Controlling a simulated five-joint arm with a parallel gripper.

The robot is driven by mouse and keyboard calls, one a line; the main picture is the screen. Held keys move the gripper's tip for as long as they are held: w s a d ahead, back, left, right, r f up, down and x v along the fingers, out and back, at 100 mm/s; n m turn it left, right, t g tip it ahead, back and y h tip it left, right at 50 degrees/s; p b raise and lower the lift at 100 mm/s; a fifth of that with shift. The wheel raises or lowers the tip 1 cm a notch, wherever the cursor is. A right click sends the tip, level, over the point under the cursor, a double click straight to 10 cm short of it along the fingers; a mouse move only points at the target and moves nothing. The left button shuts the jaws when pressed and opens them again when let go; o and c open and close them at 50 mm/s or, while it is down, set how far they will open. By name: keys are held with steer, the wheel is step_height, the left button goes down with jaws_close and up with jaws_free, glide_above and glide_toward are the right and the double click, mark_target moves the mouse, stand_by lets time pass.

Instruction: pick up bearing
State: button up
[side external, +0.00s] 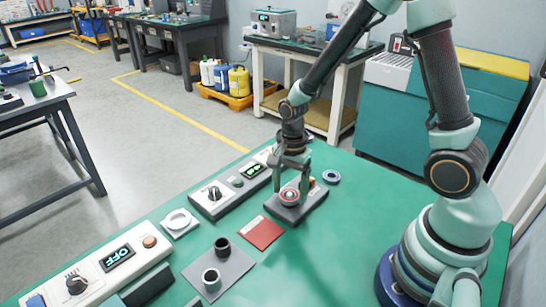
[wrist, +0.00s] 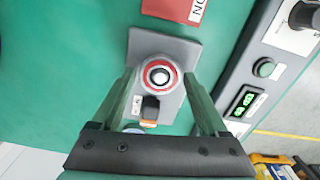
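A separate blue ring with a dark hole (side external: 331,177) lies flat on the green table behind the fixture. My gripper (side external: 292,184) points down over the fixture. In the wrist view my gripper (wrist: 161,74) is open, its fingers on either side of the red-ringed part with narrow gaps visible.
The fixture has a black block (wrist: 150,107). A red card (side external: 261,232) lies beside it. A control box with a green display (side external: 233,185) stands left; another reads OFF (side external: 117,258). A grey mat (side external: 238,263) holds two small cups.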

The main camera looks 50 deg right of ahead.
jaws_close()
steer(key=shift+r, duration=0.15)
step_height(320, 180, up, 21)
stand_by(0.5)
steer(key=shift+r, duration=0.5)
steer(key=shift+r, duration=0.3)
steer(key=shift+a, duration=0.1)
